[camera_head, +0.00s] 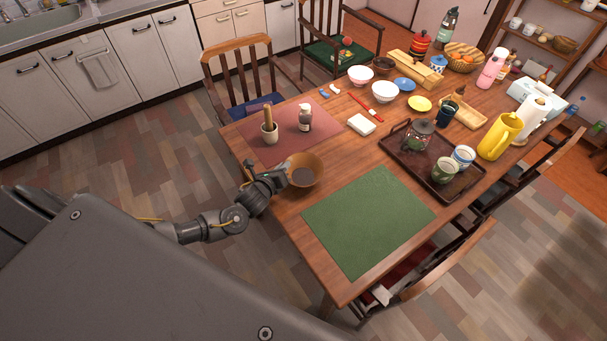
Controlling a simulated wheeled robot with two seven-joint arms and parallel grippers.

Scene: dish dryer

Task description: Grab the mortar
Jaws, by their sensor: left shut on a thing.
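The mortar (270,137) is a small pale cup with a wooden pestle standing up in it. It stands on the reddish placemat (281,151) at the left part of the table. My left gripper (287,174) is at the left rim of a brown wooden bowl (311,166), nearer to me than the mortar. It is shut on the bowl's rim, though the fingertips are small and dark here. I cannot tell whether the bowl is lifted off the table. My right gripper is not in view.
A green placemat (368,220) lies empty at the near side. A dark tray (411,168) holds a jar and cups. Bowls, a yellow pitcher (499,137) and other items crowd the far and right parts. Chairs surround the table.

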